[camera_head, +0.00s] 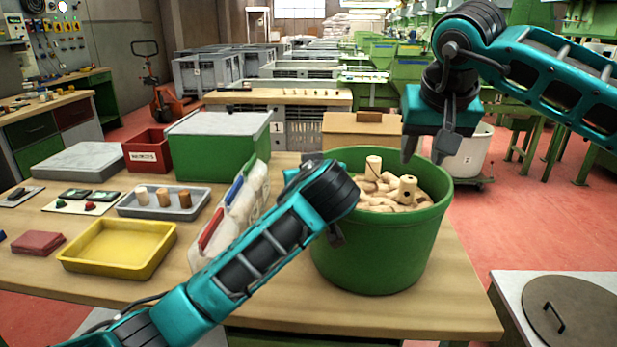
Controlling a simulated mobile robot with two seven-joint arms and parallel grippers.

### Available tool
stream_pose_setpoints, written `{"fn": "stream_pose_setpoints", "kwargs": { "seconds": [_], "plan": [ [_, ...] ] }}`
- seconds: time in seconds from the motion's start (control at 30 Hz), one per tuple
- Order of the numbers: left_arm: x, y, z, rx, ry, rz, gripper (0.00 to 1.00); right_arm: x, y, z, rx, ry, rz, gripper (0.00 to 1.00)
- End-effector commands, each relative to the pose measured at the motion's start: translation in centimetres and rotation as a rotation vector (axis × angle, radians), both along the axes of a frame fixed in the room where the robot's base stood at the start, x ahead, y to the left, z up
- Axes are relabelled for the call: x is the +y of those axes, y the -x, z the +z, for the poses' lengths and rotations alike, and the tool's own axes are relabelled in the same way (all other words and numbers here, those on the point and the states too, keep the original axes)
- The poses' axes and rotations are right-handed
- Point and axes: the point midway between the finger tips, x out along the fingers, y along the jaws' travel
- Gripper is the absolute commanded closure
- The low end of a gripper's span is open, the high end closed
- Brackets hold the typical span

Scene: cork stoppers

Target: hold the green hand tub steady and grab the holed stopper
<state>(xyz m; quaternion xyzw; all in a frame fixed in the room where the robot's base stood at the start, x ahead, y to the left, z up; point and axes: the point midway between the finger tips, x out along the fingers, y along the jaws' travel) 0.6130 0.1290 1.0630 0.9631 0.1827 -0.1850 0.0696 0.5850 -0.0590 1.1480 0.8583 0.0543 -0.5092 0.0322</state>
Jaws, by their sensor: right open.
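The green hand tub (380,248) stands on the wooden bench, full of pale cork stoppers. The holed stopper (406,190) stands up out of the pile, with a dark hole in its side. Another stopper (373,168) stands up behind it to the left, with no clear hole. My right gripper (425,152) is open and empty, pointing down over the tub's back right rim, above and a little right of the holed stopper. My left gripper (334,228) is at the tub's left side. Its fingers are mostly hidden by my wrist, so contact with the tub is unclear.
Left of the tub are a white bag (232,215), a yellow tray (120,247), a grey tray (130,205) with three stoppers and a green box (215,150). A cardboard box (350,132) stands behind the tub. The bench's right edge is close beside it.

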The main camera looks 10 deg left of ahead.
Motion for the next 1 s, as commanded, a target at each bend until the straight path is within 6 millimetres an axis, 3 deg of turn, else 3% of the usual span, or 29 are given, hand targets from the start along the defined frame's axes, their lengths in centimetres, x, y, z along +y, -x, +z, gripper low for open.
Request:
{"fn": "stream_pose_setpoints", "kwargs": {
  "seconds": [0.87, 1.0],
  "plan": [
    [0.00, 0.02, -0.04, 0.001, 0.000, 0.001, 1.00, 0.00, 0.00, 0.00, 0.000, 0.000, 0.000, 0.57],
    [0.00, 0.01, -0.04, 0.001, 0.000, 0.001, 1.00, 0.00, 0.00, 0.00, 0.000, 0.000, 0.000, 0.46]
  ]
}}
